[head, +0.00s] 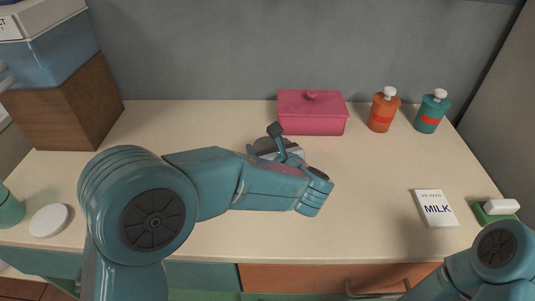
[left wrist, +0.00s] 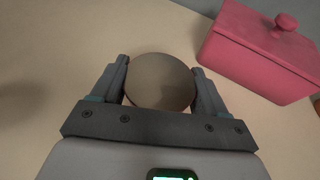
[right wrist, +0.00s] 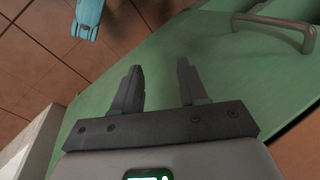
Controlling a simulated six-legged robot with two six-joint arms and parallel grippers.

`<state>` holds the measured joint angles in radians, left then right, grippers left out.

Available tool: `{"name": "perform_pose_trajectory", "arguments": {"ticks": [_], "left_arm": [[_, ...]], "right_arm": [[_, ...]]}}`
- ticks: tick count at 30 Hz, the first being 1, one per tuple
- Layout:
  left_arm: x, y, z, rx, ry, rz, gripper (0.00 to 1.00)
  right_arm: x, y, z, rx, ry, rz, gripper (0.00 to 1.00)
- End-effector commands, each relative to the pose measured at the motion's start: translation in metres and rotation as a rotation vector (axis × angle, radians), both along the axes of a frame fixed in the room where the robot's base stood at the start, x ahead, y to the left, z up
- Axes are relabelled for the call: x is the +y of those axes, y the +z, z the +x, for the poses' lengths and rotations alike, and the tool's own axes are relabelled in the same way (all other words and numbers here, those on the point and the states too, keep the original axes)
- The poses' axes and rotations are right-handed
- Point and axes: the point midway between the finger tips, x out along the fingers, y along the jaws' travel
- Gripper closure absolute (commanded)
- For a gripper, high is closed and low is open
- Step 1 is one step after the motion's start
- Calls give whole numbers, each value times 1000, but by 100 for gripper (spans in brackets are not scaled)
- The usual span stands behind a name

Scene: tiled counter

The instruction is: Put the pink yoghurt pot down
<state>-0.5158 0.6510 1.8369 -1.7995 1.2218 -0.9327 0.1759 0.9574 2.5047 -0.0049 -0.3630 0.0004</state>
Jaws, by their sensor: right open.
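A pot with a round grey-brown top (left wrist: 160,84) sits between the two fingers of my left gripper (left wrist: 160,70) in the left wrist view. The fingers meet its sides, so the gripper is shut on it. I see the pot from above, and no pink side shows there. In the head view my left arm hides most of the pot, and I cannot tell whether its base touches the counter (head: 380,215). My right gripper (right wrist: 160,80) is open and empty, in front of green cabinet fronts in the right wrist view.
A pink lidded box (head: 312,115) stands behind my left gripper. An orange bottle (head: 381,112) and a teal bottle (head: 430,113) stand at the back right.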

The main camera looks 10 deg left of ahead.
Motion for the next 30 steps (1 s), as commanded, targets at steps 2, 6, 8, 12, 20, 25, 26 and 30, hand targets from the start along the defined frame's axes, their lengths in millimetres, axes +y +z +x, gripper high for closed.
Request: {"name": "perform_pose_trajectory", "arguments": {"ticks": [2, 6, 8, 12, 20, 25, 26, 30], "left_arm": [[0, 0, 0, 1, 0, -1, 61], [0, 0, 0, 0, 0, 0, 67], [0, 0, 0, 0, 0, 0, 67], [0, 7, 1, -2, 0, 0, 67], [0, 56, 2, -6, 1, -3, 67], [1, 107, 2, -6, 1, -4, 67], [0, 117, 2, -7, 1, -5, 67], [1, 155, 2, -5, 0, -3, 67]], "right_arm": [[0, 0, 0, 0, 0, 0, 57], [0, 0, 0, 0, 0, 0, 57], [0, 0, 0, 0, 0, 0, 57], [0, 2, 0, 0, 0, 0, 57], [0, 14, 0, 0, 0, 0, 57], [0, 26, 0, 0, 0, 0, 57], [0, 28, 0, 0, 0, 0, 57], [0, 38, 0, 0, 0, 0, 57]]}}
